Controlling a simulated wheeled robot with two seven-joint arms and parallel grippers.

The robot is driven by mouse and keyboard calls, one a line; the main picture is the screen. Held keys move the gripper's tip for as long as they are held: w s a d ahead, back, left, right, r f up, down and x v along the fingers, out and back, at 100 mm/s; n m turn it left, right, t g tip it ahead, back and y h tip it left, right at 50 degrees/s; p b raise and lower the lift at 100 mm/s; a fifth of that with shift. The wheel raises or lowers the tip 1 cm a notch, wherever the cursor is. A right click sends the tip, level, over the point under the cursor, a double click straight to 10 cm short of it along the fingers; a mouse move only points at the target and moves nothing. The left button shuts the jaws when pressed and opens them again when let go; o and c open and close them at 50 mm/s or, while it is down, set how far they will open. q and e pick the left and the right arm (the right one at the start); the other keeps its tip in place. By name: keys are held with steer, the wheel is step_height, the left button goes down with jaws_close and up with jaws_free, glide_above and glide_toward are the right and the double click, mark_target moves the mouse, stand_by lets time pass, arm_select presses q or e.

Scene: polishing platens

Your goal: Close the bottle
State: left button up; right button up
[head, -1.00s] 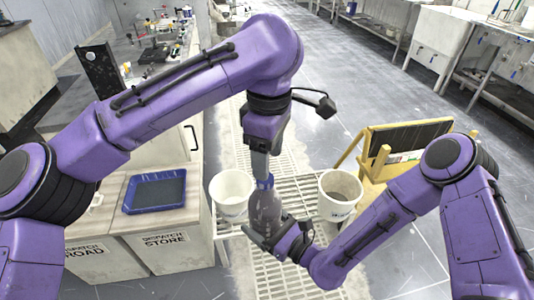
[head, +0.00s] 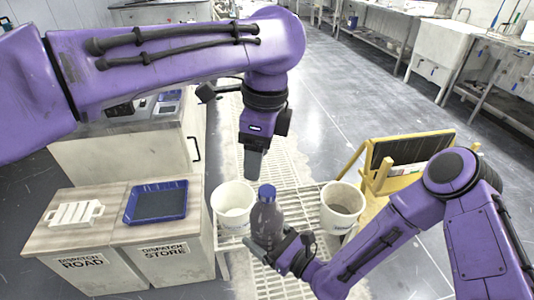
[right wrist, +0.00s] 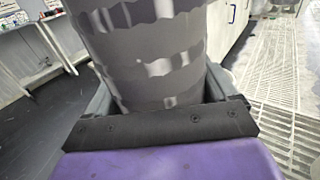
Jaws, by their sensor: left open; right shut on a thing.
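My right gripper (head: 277,248) is shut on the lower part of the bottle. In the right wrist view the bottle's body (right wrist: 150,55) fills the space between the fingers. My left gripper (head: 254,165) points down above and slightly left of the cap, apart from it. It is open and empty. The bottle's base is hidden by the right gripper in the head view.
A white bucket (head: 222,217) stands left of the bottle and another (head: 335,225) stands right, on a slatted grating (head: 300,183). A blue tray (head: 134,218) and a white rack (head: 62,214) are on the cabinet at left. A yellow wooden stand (head: 378,184) is at right.

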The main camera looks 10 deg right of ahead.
mark_target(267, 190)
arm_select(q)
steer(key=n, duration=0.3)
steer(key=d+n+h, duration=0.1)
steer(key=n, duration=0.1)
steer(key=shift+s+d+f+n, duration=0.1)
steer(key=shift+d+n, duration=0.1)
steer(key=shift+n, duration=0.2)
steer(key=n, duration=0.3)
steer(key=shift+d, duration=0.2)
steer(key=shift+f, duration=4)
jaws_close()
steer(key=shift+o, duration=0.4)
jaws_free()
